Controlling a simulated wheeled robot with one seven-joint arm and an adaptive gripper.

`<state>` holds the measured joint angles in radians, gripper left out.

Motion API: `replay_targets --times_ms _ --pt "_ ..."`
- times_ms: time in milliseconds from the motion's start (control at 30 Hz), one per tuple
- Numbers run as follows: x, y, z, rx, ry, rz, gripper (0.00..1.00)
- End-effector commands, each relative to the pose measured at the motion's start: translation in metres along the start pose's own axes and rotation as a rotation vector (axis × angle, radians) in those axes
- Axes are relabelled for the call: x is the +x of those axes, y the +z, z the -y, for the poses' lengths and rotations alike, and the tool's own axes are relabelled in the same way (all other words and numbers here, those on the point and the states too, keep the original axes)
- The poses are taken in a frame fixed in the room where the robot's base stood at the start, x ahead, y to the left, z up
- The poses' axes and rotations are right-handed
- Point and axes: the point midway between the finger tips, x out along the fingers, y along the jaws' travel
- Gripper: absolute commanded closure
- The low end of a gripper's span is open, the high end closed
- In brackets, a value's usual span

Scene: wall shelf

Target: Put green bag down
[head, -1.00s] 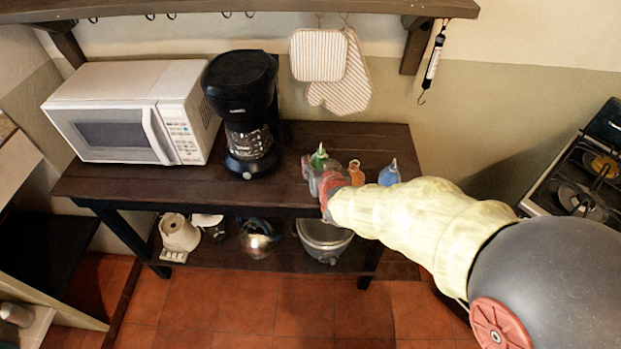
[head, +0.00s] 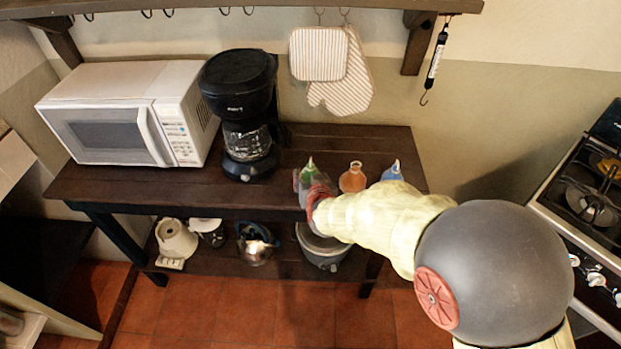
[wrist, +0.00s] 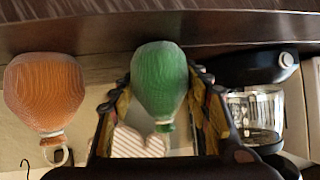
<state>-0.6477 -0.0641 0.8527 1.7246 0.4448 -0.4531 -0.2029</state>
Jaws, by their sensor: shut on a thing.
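The green bag (head: 308,170) is upright at the front right of the dark tabletop (head: 225,186), left of the orange bag (head: 353,178). My gripper (head: 309,183) reaches it from the right and is shut on it. In the wrist view the green bag (wrist: 160,80) sits between my two fingers (wrist: 158,105), and the picture looks upside down. I cannot tell for certain whether its base touches the tabletop. My gripper hides part of it in the head view.
The blue bag (head: 391,172) stands right of the orange bag, partly behind my arm. A black coffee maker (head: 240,95) and a white microwave (head: 120,115) stand to the left. Mitts (head: 340,80) hang behind. Some tabletop is bare between the coffee maker and the green bag.

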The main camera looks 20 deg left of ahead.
Motion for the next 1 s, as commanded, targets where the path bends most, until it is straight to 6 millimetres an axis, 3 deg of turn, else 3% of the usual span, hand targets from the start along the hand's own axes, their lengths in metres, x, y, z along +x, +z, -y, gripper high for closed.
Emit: replay_targets --times_ms 67,100,400,800,1000 --pt "0.001 0.002 0.0 0.0 0.0 0.0 0.87" --pt "0.002 0.003 0.0 0.0 0.0 0.001 0.52" --pt "0.001 0.003 0.0 0.0 0.0 0.001 0.35" --pt "-0.001 -0.002 0.0 0.0 0.0 0.0 0.34" --pt "-0.032 -0.004 0.001 0.0 -0.001 -0.001 0.34"
